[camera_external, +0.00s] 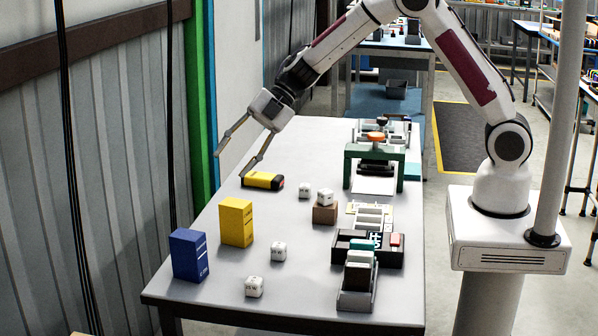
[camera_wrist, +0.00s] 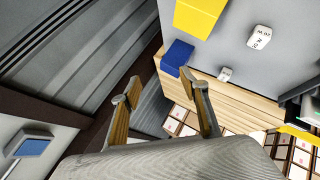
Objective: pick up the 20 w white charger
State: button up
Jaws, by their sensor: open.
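Several small white chargers stand on the grey table. One charger (camera_external: 279,252) is right of the yellow box, and another charger (camera_external: 254,287) is nearer the front edge. A third charger (camera_external: 305,190) is farther back, and a fourth charger (camera_external: 325,197) sits on a brown block. Their labels are too small to read there. In the wrist view, a white charger (camera_wrist: 260,37) has upside-down print that seems to include "20 W"; another charger (camera_wrist: 225,74) is near the table edge. My gripper (camera_external: 230,165) is open and empty, raised over the table's left side, apart from every charger. Its spread fingers show in the wrist view (camera_wrist: 160,82).
A yellow box (camera_external: 236,222) and a blue box (camera_external: 189,255) stand upright at the left edge. A yellow-and-black item (camera_external: 262,181) lies below my gripper. A green stand (camera_external: 375,154), a dark tray (camera_external: 340,250) and a grey bin (camera_external: 357,298) line the right side. The middle is mostly clear.

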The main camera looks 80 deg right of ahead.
jog(key=s+f+n+g+y, duration=0.1)
jog(key=s+f+n+g, duration=0.35)
jog(key=f, duration=0.65)
jog(key=m+g+y, duration=0.2)
jog(key=m+g, duration=0.1)
jog(key=m, duration=0.1)
send_near(278, 245)
jog(key=f, duration=0.1)
jog(key=a+f, duration=0.2)
jog(key=shift+s+a+n, duration=0.1)
jog(key=shift+s+n, duration=0.15)
jog(key=shift+s, duration=0.05)
jog(key=shift+s+d+f+m+y, duration=0.2)
jog(key=shift+m+y, duration=0.1)
jog(key=shift+m, duration=0.3)
jog(key=m, duration=0.1)
jog(key=d+m+t+y, duration=0.1)
jog(key=shift+w+f+m+y, duration=0.1)
jog(key=shift+w+m+y, duration=0.1)
jog(key=shift+m+y, duration=0.1)
jog(key=shift+a, duration=0.15)
jog(key=shift+x, duration=1.2)
jog(key=shift+x, duration=2.55)
